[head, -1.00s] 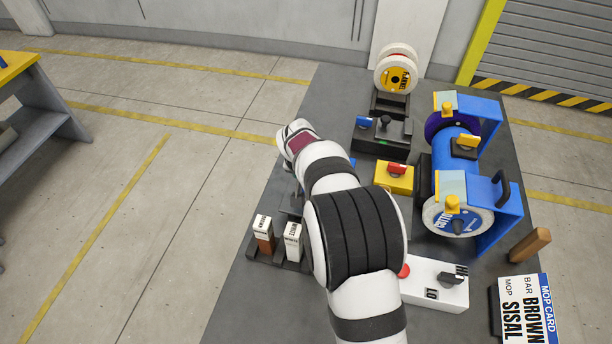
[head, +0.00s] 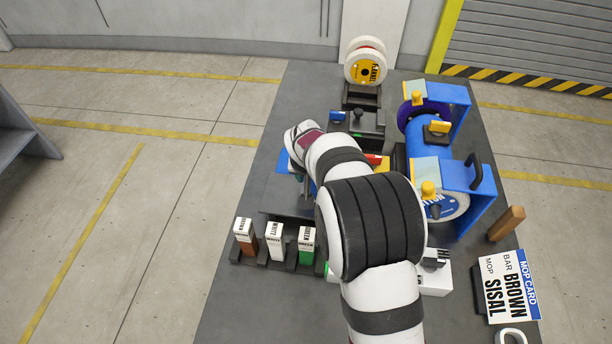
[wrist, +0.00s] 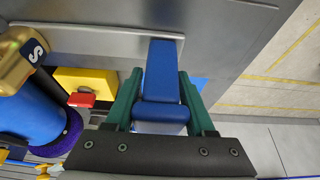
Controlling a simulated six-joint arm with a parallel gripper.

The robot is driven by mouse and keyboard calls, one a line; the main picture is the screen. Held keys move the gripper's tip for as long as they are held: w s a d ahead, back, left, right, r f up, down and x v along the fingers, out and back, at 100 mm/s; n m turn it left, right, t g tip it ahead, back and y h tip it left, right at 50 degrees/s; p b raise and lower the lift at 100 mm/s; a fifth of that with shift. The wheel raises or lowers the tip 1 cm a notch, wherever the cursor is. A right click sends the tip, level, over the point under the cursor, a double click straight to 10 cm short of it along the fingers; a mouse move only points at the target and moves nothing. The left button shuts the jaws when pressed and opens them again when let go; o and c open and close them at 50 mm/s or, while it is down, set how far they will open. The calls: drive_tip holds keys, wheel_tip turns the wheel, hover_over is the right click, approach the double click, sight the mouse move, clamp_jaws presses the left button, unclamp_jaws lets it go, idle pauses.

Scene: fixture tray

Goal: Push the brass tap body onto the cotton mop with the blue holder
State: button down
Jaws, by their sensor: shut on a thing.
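My gripper (wrist: 160,105) is shut on a blue holder (wrist: 162,75), gripped between its green fingers in the wrist view. In the head view my arm hides most of the gripper and the holder. I cannot make out the brass tap body for certain. A gold piece with a dark "S" label (wrist: 18,58) shows at the wrist view's left edge, apart from the fingers. The white mop with a blue label (head: 455,207) sits at the near end of the blue motor; its lettering is partly hidden. A purple mop (head: 408,112) is at the far end.
Blue guards (head: 482,185) surround the mops. A yellow box with a red switch (wrist: 85,85) stands between gripper and motor. Brown, white and green bars (head: 275,243) stand in a near-left rack. A mop card (head: 508,288) reads "BAR BROWN, MOP SISAL". Spare wheels (head: 366,65) stand behind.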

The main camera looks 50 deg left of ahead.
drive_tip(key=shift+w+d, duration=1.1)
drive_tip(key=shift+d, duration=0.05)
idle(4.3)
drive_tip(key=shift+s+a+f, duration=0.1)
drive_tip(key=shift+s+a, duration=1.3)
drive_tip(key=shift+s+a, duration=1.1)
drive_tip(key=shift+c, duration=0.9)
unclamp_jaws()
